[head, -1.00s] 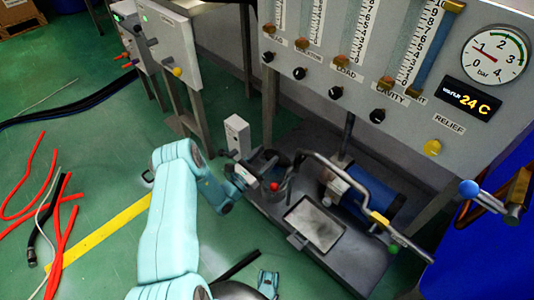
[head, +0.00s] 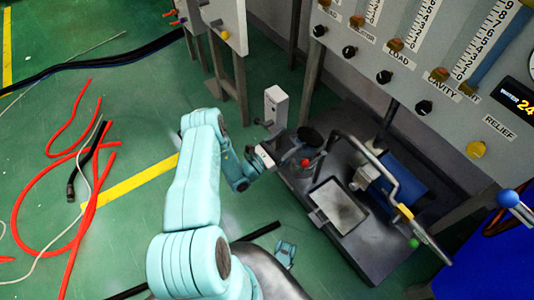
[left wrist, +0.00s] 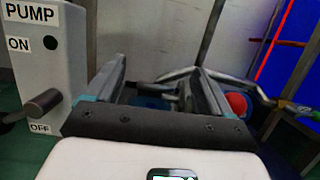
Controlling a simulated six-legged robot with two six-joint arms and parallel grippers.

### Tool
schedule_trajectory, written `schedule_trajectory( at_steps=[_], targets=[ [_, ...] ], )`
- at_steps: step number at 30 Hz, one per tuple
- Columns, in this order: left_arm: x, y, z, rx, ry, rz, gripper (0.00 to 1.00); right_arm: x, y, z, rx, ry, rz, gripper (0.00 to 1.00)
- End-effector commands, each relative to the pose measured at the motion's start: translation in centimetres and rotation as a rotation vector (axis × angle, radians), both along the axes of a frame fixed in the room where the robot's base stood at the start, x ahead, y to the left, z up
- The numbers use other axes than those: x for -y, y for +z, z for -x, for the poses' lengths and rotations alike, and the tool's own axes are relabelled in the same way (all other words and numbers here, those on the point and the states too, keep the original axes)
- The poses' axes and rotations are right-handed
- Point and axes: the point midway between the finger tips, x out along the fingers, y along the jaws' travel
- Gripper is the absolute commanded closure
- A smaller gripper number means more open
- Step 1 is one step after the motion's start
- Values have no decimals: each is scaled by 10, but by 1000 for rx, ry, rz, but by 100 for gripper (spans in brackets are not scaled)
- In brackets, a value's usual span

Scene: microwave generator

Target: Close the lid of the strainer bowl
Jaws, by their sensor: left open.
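The strainer bowl (head: 299,168) is a small dark vessel at the left end of the black skid in the head view. A dark round piece that looks like its lid (head: 312,135) stands raised behind it. A red ball knob (head: 305,163) shows at the bowl and also in the left wrist view (left wrist: 236,104), right of the fingers. My left gripper (head: 284,150) is open at the bowl's left side, close to the lid; I cannot tell whether it touches. In the wrist view no object shows gripped between its fingers (left wrist: 160,78).
A grey pump switch box (head: 276,106) stands just behind my left gripper. A bent metal pipe with a lever (head: 381,170), a blue motor (head: 400,185) and a tray (head: 338,205) occupy the skid. The gauge panel (head: 420,60) rises behind. Red hoses (head: 35,190) lie on the floor at left.

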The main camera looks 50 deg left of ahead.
Motion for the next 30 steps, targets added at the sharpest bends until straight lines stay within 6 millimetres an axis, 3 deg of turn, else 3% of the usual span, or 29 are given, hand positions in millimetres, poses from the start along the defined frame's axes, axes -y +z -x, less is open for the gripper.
schedule_trajectory(
  at_steps=[6,12,18,25,26,30],
  targets=[
    [-5,-14,58,-1,5,3,18,-3,14,3,-5,10,-2,57],
    [-8,-26,93,-1,3,0,18,-4,18,4,-7,15,-3,57],
    [-8,-30,106,1,-1,0,18,-4,19,5,-8,18,-4,57],
    [-8,-31,106,1,-1,-1,18,-4,18,4,-8,17,-4,57],
    [-8,-31,106,1,-1,-1,24,-4,18,4,-8,17,-4,57],
    [-4,-27,103,0,-21,-20,70,-4,20,4,-8,17,-4,57]
  ],
)
